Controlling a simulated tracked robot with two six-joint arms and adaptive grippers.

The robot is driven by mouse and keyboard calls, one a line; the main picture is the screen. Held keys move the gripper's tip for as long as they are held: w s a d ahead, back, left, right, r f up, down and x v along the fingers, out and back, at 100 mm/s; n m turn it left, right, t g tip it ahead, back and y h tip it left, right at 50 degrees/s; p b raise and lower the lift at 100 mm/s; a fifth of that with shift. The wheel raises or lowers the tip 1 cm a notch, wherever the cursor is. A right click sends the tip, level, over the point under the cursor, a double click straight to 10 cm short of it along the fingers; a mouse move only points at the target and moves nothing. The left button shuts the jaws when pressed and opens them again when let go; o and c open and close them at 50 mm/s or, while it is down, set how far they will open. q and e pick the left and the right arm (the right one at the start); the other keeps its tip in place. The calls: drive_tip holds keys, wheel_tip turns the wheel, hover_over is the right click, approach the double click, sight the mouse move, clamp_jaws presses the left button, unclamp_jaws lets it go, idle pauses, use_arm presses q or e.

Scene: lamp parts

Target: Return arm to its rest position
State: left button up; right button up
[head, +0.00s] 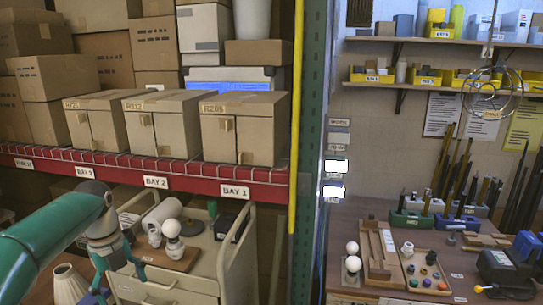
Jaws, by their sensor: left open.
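My left arm (45,240), teal with grey joints, reaches in from the left edge over the near end of a beige cart (233,262). My left gripper (120,272) points down at its end and is open, with no object visible between its fingers. A pale lampshade (68,284) stands below the arm, left of the gripper. My right gripper is not in view.
A red-edged shelf (200,182) with cardboard boxes (243,127) runs above the cart. A yellow post (296,110) and green upright (315,130) stand right of it. A workbench (345,212) at right holds bulbs, trays and tools. The floor gap between cart and bench is narrow.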

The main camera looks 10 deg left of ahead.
use_arm(q)
drive_tip(key=s+d+f+n+h, duration=0.1)
drive_tip(key=d+f+n, duration=0.55)
drive_tip(key=f, duration=0.65)
drive_tip(key=s+d+f+n+h, duration=0.1)
drive_tip(key=d+f+n, duration=0.3)
drive_tip(key=d+f, duration=0.7)
drive_tip(key=s+d+f+n, duration=0.5)
drive_tip(key=s+f+n, duration=0.2)
drive_tip(key=s+n, duration=0.1)
drive_tip(key=s+d+f+n+h+b, duration=0.1)
drive_tip(key=s+d+f+n, duration=0.4)
drive_tip(key=s, duration=0.6)
wheel_tip(320, 180, down, 2)
drive_tip(key=n, duration=0.3)
drive_tip(key=shift+s+h, duration=0.2)
drive_tip(key=shift+h, duration=0.1)
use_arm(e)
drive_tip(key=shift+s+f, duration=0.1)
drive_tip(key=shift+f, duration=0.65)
use_arm(q)
drive_tip(key=shift+b, duration=0.3)
drive_tip(key=shift+c, duration=0.3)
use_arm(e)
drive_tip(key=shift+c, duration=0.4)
